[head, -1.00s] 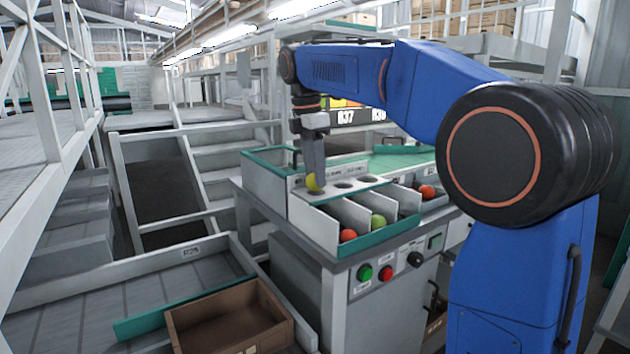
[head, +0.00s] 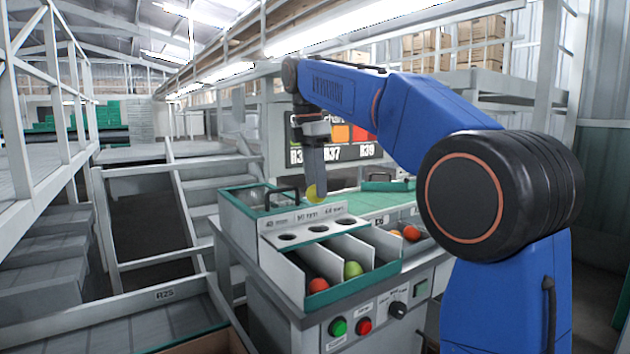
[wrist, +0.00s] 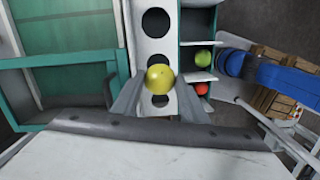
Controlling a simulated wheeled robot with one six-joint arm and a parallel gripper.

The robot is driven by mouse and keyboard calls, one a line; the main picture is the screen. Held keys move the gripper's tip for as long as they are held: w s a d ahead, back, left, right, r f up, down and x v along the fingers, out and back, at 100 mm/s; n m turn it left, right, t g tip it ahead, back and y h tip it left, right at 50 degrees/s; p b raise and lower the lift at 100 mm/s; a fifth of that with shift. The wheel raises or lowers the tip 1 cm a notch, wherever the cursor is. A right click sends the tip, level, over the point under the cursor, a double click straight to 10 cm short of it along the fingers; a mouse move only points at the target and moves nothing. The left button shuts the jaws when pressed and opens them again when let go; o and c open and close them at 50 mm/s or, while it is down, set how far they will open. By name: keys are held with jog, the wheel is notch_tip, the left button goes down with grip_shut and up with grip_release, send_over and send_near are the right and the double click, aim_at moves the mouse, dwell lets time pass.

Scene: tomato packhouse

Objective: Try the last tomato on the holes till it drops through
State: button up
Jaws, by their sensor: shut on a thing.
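My gripper (head: 315,180) is shut on a yellow tomato (head: 313,193) and holds it in the air above the sizing box (head: 271,252). The yellow tomato also shows between the fingers in the wrist view (wrist: 159,77). The box top has a left hole (head: 287,237), a middle hole (head: 318,229) and a right hole (head: 346,222), all clear of the tomato. Below them, a red tomato (head: 318,285) lies in the left compartment and a green tomato (head: 352,269) in the middle one. The right compartment looks empty.
Orange-red tomatoes (head: 411,232) lie in a bin right of the sizing box. A green-rimmed bin (head: 243,203) stands behind its left end. Green and red buttons (head: 338,326) are on the front panel. A display board (head: 345,152) stands behind.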

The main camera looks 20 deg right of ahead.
jog(key=shift+w+d+f, duration=0.1)
jog(key=shift+d+f, duration=0.05)
jog(key=shift+d, duration=0.1)
jog(key=shift+f, duration=3.1)
jog(key=o, duration=0.8)
jog(key=shift+r, duration=0.1)
jog(key=shift+r, duration=3.4)
